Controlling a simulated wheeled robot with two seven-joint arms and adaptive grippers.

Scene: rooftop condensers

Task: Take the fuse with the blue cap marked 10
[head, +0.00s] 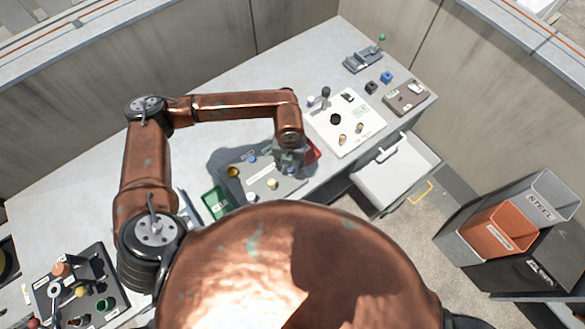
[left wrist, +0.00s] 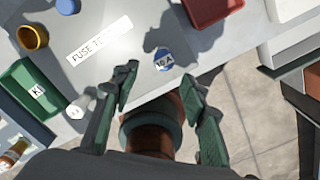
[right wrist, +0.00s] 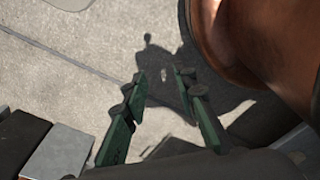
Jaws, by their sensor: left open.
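The fuse with the blue cap marked 10 A (left wrist: 164,61) stands on the grey fuse board (left wrist: 120,14) in the left wrist view. My left gripper (left wrist: 160,80) is open, its fingertips short of the cap and to either side of it; nothing is between them. In the head view my left gripper (head: 290,157) is over the right part of the board and I cannot pick out that fuse there. Another blue cap (left wrist: 68,5) is at the upper left, its marking unreadable. My right gripper (right wrist: 161,76) is open and empty above the floor.
A green bin (left wrist: 30,88) marked K1 and a red bin (left wrist: 208,8) flank the board. A yellow ring-shaped piece (left wrist: 32,37) and a white-topped piece (left wrist: 78,106) stand near the green bin. A white panel (head: 345,122) with parts lies farther right on the bench.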

